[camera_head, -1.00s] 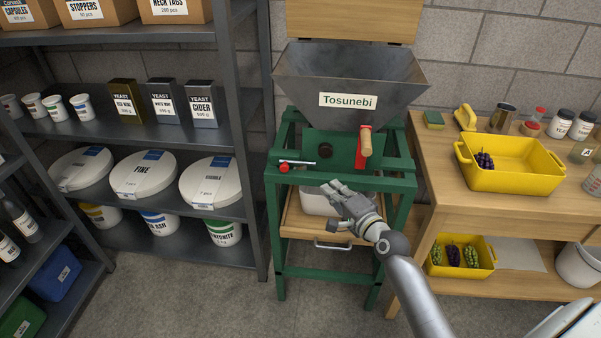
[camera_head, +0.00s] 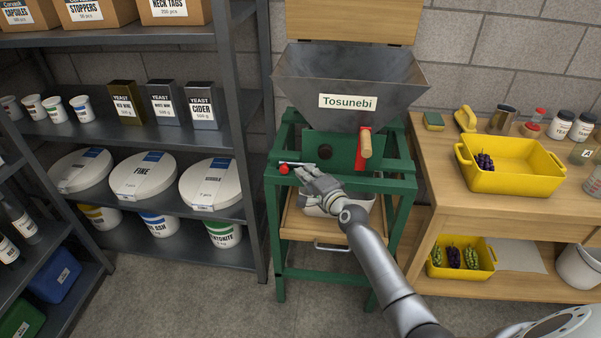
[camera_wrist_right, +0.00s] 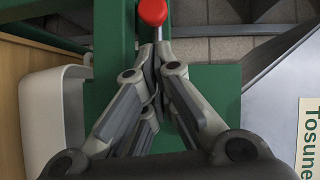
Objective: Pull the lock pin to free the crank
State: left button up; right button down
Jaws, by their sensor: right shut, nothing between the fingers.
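The lock pin (camera_head: 284,169) has a red ball knob and a thin metal rod, and lies across the left front of the green crusher frame (camera_head: 278,230). The knob (camera_wrist_right: 152,11) also shows at the top of the right wrist view, just beyond my fingertips. The crank (camera_head: 362,158), a red arm with a wooden handle (camera_head: 366,143), hangs at the front right of the crusher. My right gripper (camera_head: 301,173) is shut and empty, close to the right of the knob. In the wrist view its fingertips (camera_wrist_right: 156,48) meet beside the rod; contact is unclear. My left gripper is out of view.
The grey hopper (camera_head: 390,95) sits on top of the crusher. A white tub (camera_head: 352,206) stands on a wooden drawer below. A workbench (camera_head: 450,194) with a yellow crate (camera_head: 515,182) stands at the right. Metal shelving (camera_head: 262,205) stands close at the left.

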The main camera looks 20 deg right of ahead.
aim_at(287, 170)
jog(key=shift+w+a, duration=0.6)
jog(key=shift+a, duration=0.15)
jog(key=w+a, duration=0.2)
jog(key=a, duration=0.1)
jog(key=shift+s, duration=0.1)
jog(key=shift+d, duration=0.15)
